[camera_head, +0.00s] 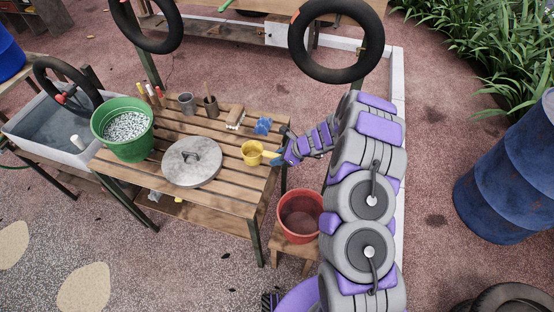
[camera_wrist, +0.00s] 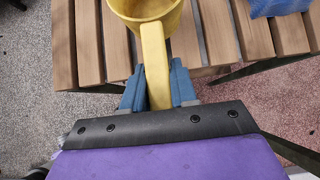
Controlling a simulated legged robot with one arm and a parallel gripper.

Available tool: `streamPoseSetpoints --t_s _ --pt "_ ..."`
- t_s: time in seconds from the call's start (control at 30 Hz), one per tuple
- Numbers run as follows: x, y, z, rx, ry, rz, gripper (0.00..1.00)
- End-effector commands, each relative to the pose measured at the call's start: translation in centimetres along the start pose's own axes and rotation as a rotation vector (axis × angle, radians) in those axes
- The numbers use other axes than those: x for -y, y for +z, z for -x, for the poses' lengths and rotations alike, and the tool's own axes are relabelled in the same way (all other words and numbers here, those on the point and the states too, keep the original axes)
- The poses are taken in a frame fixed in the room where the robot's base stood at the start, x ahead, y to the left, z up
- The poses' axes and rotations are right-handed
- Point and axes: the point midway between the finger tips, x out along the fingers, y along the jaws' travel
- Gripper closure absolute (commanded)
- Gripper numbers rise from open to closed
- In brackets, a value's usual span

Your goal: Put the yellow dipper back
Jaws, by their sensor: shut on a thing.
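The yellow dipper (camera_head: 252,153) is at the right end of the slatted wooden table (camera_head: 213,202), its cup upright and its handle pointing right. In the wrist view its cup (camera_wrist: 150,10) is at the top and its handle (camera_wrist: 155,65) runs down between my fingers. My gripper (camera_head: 275,158) is shut on the handle; the blue fingers (camera_wrist: 158,88) sit on both sides of it. I cannot tell whether the cup touches the slats.
A green bucket of pale pellets (camera_head: 125,125) and a round grey lid (camera_head: 192,162) are on the table. Cups (camera_head: 210,106), a brush (camera_head: 235,117) and a blue cloth (camera_head: 263,126) lie along its back. A red bucket (camera_head: 300,212) stands on a low stool at the right.

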Motion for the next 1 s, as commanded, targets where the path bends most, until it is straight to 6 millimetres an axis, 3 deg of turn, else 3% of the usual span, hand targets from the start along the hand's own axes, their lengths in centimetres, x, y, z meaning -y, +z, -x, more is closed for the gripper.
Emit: streamPoseSetpoints --t_s 0.2,0.57,0.77,0.8,1.0 --pt "1.8 0.4 -0.6 -0.001 -0.003 -0.001 1.0" --pt "1.8 -2.1 -3.2 -0.002 0.0 -0.003 1.0" --pt "1.8 -2.0 -3.2 -0.001 -0.001 0.0 1.0" --pt "1.8 -2.0 -3.2 -0.001 -0.001 -0.001 0.7" --pt "1.8 -2.0 -3.2 -0.001 -0.001 -0.001 0.51"
